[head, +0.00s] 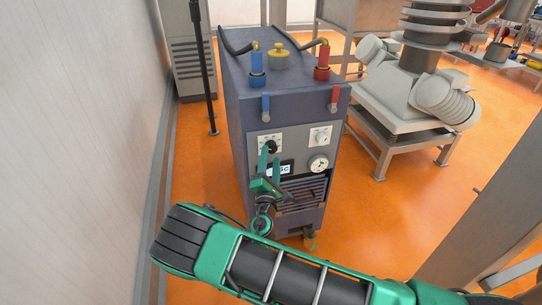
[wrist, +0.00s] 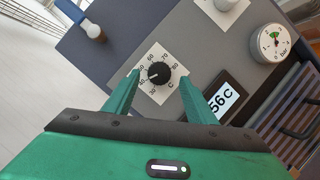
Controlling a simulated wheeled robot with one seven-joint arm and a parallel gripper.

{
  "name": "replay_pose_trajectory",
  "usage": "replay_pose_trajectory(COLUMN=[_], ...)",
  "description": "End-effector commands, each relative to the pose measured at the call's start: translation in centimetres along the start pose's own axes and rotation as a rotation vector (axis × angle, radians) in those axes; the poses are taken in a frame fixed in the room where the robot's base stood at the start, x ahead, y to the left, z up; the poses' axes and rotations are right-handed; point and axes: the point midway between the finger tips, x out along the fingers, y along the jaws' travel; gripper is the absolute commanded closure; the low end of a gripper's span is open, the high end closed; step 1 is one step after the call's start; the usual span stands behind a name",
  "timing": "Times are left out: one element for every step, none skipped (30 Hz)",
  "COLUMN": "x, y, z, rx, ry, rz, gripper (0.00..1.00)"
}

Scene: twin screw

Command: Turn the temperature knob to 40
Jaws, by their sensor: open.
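The temperature knob (wrist: 159,74) is a black round dial on a white scale plate marked with numbers and a C, in the wrist view. In the head view the knob (head: 271,147) sits on the upper left of the machine's front panel, partly behind my gripper. My green gripper (wrist: 159,76) is open, its two fingers on either side of the knob, with visible space between each finger and the knob. In the head view my gripper (head: 270,152) is at the panel. A display (wrist: 222,101) shows 56 C in the wrist view. Whether the fingertips touch the panel cannot be told.
The blue-grey machine (head: 240,125) stands by the left wall. Beside the knob are a second dial plate (head: 320,136) and a round gauge (head: 318,164). Blue (head: 257,65) and red (head: 322,62) hose fittings rise on top.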

Motion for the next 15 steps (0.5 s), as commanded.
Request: replay_pose_trajectory(x=[-1.1,-1.7,-2.4,-3.0,-3.6,-4.3,-4.8,-5.2,-5.8,-6.2,-6.6,-7.0,-7.2,-7.4,-7.6], y=[0.0,-0.1,-0.1,0.0,-0.1,-0.1,-0.1,-0.1,0.0,-0.1,-0.1,-0.1,-0.1,-0.1,-0.1], z=[-0.1,-0.1,-0.1,-0.1,-0.2,-0.2,-0.1,-0.1,-0.2,-0.2,-0.2,-0.2,-0.2,-0.2,-0.2], rx=[-0.001,-0.002,-0.003,-0.002,-0.002,-0.002,-0.001,-0.001,-0.001,-0.001,-0.001,0.000,0.001,0.001,0.001], ry=[0.003,0.003,0.004,0.004,0.004,0.004,0.004,0.003,0.004,0.004,0.003,0.003,0.003,0.003,0.003], rz=[-0.001,-0.001,-0.001,0.000,-0.001,-0.002,-0.001,-0.001,-0.001,-0.001,-0.001,-0.001,-0.001,-0.001,-0.001], gripper=[0.49,0.49,0.49,0.49,0.49,0.49,0.49,0.49,0.49,0.49,0.49,0.49,0.49,0.49,0.49])
